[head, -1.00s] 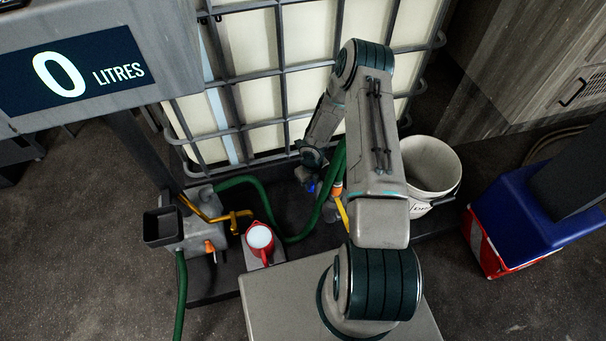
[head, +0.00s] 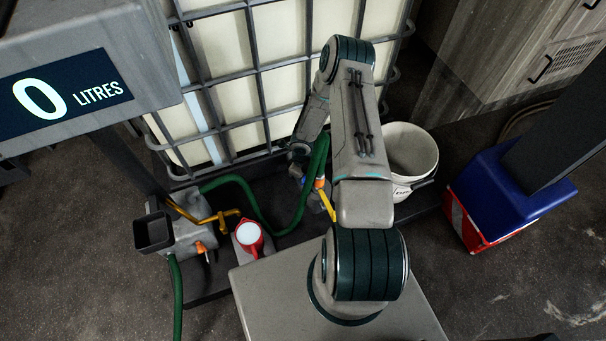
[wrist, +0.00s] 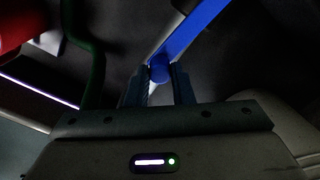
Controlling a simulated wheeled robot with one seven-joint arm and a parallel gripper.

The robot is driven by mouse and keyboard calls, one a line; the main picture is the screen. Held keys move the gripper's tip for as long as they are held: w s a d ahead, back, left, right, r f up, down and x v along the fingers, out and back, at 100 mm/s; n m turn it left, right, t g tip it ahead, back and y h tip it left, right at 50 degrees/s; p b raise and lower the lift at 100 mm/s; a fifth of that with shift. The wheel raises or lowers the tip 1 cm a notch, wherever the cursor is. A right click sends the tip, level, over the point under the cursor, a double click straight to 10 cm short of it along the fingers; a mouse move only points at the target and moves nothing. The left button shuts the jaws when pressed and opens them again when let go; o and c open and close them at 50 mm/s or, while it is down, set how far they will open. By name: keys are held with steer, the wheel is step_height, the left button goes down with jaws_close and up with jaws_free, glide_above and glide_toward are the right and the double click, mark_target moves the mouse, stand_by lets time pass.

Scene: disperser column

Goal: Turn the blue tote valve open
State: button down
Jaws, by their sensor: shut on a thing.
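The blue tote valve's lever (wrist: 200,28) shows in the wrist view as a blue bar running from upper right down to a rounded end between my fingertips. My gripper (wrist: 160,78) is shut on that rounded end, one dark finger on each side. In the head view only a small blue patch of the valve (head: 303,182) shows, low in front of the caged tote (head: 285,85). There my gripper is mostly hidden by my own arm. The valve body is too dark and covered to make out.
A green hose (head: 318,160) with an orange fitting runs close beside the valve. A white bucket (head: 410,160) stands right, near a blue-red box (head: 500,200).

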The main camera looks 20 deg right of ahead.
steer(key=c, duration=1.3)
jaws_free()
steer(key=shift+o, duration=0.2)
steer(key=shift+r, duration=0.1)
step_height(320, 180, up, 8)
steer(key=p, duration=0.6)
